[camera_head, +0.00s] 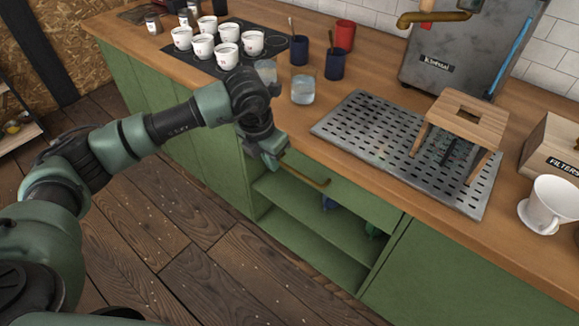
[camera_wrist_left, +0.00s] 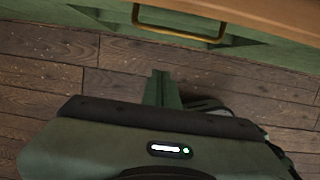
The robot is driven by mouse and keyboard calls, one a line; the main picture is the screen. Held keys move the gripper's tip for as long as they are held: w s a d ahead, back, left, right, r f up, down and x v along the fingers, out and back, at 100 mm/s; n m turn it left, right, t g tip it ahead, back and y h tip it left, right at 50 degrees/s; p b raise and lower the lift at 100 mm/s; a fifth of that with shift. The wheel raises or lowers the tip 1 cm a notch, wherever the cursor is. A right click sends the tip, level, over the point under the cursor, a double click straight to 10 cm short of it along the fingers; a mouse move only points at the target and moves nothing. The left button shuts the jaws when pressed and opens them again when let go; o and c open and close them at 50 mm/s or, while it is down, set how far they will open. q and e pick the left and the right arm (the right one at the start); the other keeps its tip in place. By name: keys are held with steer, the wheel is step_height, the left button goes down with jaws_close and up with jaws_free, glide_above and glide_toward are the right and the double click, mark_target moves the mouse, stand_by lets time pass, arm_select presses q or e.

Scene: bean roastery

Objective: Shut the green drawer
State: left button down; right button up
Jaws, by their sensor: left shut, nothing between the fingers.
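The green drawer (camera_head: 355,198) sits just under the wooden counter edge, above an open shelf compartment. Its brass bar handle (camera_head: 307,172) shows in front of it, and also across the top of the left wrist view (camera_wrist_left: 180,33). The drawer front looks close to the counter edge; I cannot tell whether a small gap remains. My left gripper (camera_head: 272,158) is shut and empty, near the left end of the handle in the head view. In the left wrist view its fingers (camera_wrist_left: 162,88) appear apart from the handle. My right gripper is not in view.
On the counter (camera_head: 290,140) stand several white cups on a dark mat (camera_head: 275,43), a glass (camera_head: 303,90), a perforated metal tray (camera_head: 345,130) with a wooden stand (camera_head: 467,110), and a white dripper (camera_head: 550,205). The plank floor (camera_head: 190,240) in front is clear.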

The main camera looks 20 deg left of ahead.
arm_select(q)
steer(key=w+d+f+p, duration=0.1)
steer(key=w+d+f, duration=0.1)
steer(key=w+f, duration=0.3)
steer(key=shift+s+p+x, duration=0.3)
steer(key=shift+x, duration=1.05)
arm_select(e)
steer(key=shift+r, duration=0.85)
arm_select(q)
steer(key=shift+w+a+f, duration=0.1)
steer(key=shift+a, duration=0.05)
